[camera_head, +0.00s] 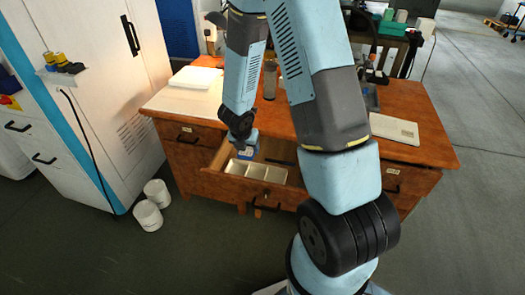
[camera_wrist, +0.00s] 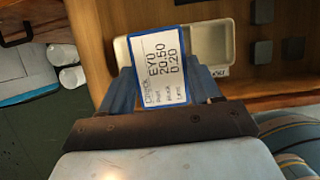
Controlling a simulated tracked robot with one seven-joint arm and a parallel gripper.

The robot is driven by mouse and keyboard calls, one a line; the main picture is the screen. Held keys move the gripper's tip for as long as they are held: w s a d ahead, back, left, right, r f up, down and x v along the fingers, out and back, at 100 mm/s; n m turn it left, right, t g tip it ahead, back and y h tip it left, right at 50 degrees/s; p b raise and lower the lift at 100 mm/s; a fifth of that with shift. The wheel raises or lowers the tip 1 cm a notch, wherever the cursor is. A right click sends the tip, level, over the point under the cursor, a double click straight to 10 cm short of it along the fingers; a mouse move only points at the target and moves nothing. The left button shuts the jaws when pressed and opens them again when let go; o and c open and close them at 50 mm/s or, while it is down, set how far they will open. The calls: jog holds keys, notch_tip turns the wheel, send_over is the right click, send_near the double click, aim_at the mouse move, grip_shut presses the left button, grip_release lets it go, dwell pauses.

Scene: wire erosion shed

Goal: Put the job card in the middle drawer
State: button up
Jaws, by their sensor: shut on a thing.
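The job card (camera_wrist: 163,70) is a white card with a blue border and printed black text. My gripper (camera_wrist: 160,84) is shut on it, with a blue finger at each side, and the card's printed face shows in the wrist view. In the head view my gripper (camera_head: 242,138) points down over the open middle drawer (camera_head: 222,188), with the card (camera_head: 245,153) at the drawer's back left part. I cannot tell whether the card touches the drawer floor. The wooden drawer holds a white divided tray (camera_head: 257,171), which also shows behind the card in the wrist view (camera_wrist: 222,42).
Small dark blocks (camera_wrist: 263,50) lie beside the tray. White tubs (camera_head: 148,215) stand on the floor by a white cabinet (camera_head: 95,70).

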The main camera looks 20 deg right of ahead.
jog(key=w+d+f, duration=0.1)
jog(key=w+f, duration=0.2)
jog(key=w, duration=0.1)
jog(key=w+d+f, duration=0.1)
jog(key=w+f, duration=0.2)
jog(key=w, duration=0.1)
jog(key=w+d+f, duration=0.1)
jog(key=w+f, duration=0.2)
jog(key=w, duration=0.1)
jog(key=shift+w+f, duration=0.15)
jog(key=shift+f, duration=1.55)
jog(key=shift+f, duration=0.6)
jog(key=o, duration=1)
jog(key=shift+o, duration=0.2)
